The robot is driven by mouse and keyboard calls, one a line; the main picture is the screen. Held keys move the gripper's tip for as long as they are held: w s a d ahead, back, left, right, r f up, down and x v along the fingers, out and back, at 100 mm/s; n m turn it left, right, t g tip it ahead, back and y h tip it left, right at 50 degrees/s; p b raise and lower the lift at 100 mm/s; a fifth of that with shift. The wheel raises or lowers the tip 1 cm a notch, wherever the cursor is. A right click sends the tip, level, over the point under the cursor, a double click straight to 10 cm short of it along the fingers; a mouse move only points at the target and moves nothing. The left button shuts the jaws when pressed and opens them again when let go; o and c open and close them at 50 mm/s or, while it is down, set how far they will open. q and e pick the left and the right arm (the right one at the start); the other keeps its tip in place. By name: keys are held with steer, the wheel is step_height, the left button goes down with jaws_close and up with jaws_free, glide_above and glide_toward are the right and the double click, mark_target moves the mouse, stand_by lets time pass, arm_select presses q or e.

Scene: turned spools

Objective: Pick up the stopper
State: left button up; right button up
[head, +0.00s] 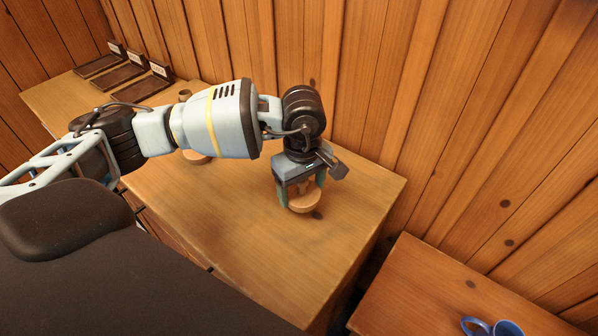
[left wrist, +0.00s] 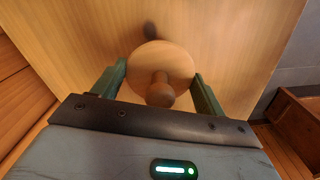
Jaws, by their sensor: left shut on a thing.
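The stopper (head: 305,204) is a pale wooden disc with a round knob on a short stem. It is near the right end of the wooden worktop (head: 245,240). My left gripper (head: 300,192) points down over it, shut on the disc with one finger on each side. In the left wrist view the disc (left wrist: 176,62) sits between the green fingers, and its darker knob (left wrist: 160,93) faces the camera. I cannot tell whether its underside touches the worktop. My right gripper is not in view.
Another wooden piece (head: 196,158) stands partly hidden behind my left arm. Dark labelled trays (head: 120,76) line the back left. A plank wall (head: 370,80) runs behind. Lower right, a second table (head: 430,300) holds blue ring-like items (head: 506,328). The worktop's front is clear.

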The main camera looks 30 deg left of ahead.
arm_select(q)
steer(key=s+d, duration=0.1)
steer(key=s, duration=0.1)
steer(key=s+d, duration=0.4)
steer(key=shift+s+r, duration=0.4)
steer(key=shift+d, duration=0.1)
